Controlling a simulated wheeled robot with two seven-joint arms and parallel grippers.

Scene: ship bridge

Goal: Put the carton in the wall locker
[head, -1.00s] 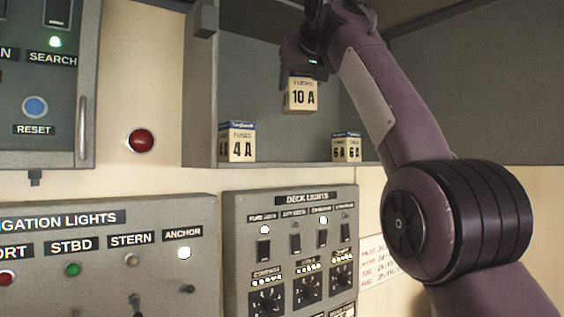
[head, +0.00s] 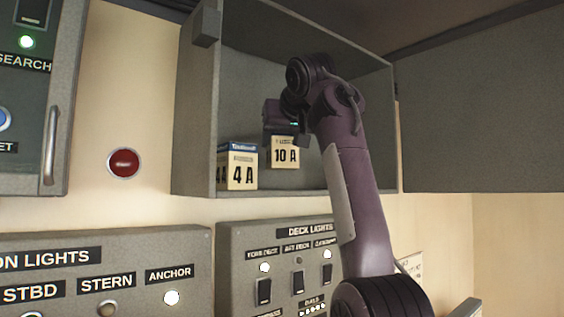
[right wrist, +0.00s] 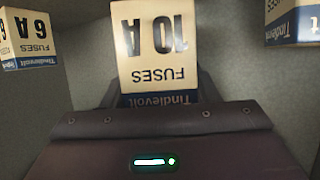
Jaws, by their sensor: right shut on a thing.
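The carton, a cream fuse box marked 10 A (head: 285,155), is inside the open grey wall locker (head: 245,85). My right gripper (head: 284,135) is shut on it. It also shows in the right wrist view (right wrist: 158,45), upside down, with its dark blue band against the gripper (right wrist: 155,100). In the head view the carton is just right of and behind a 4 A carton (head: 240,168) on the locker floor. I cannot tell whether its base touches the floor. My left gripper is out of view.
A 6 A carton (right wrist: 30,38) stands in the locker; my right arm hides it in the head view. The locker door (head: 480,100) is swung open to the right. Control panels (head: 110,270) lie below, and a red button (head: 124,163) is on the wall at left.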

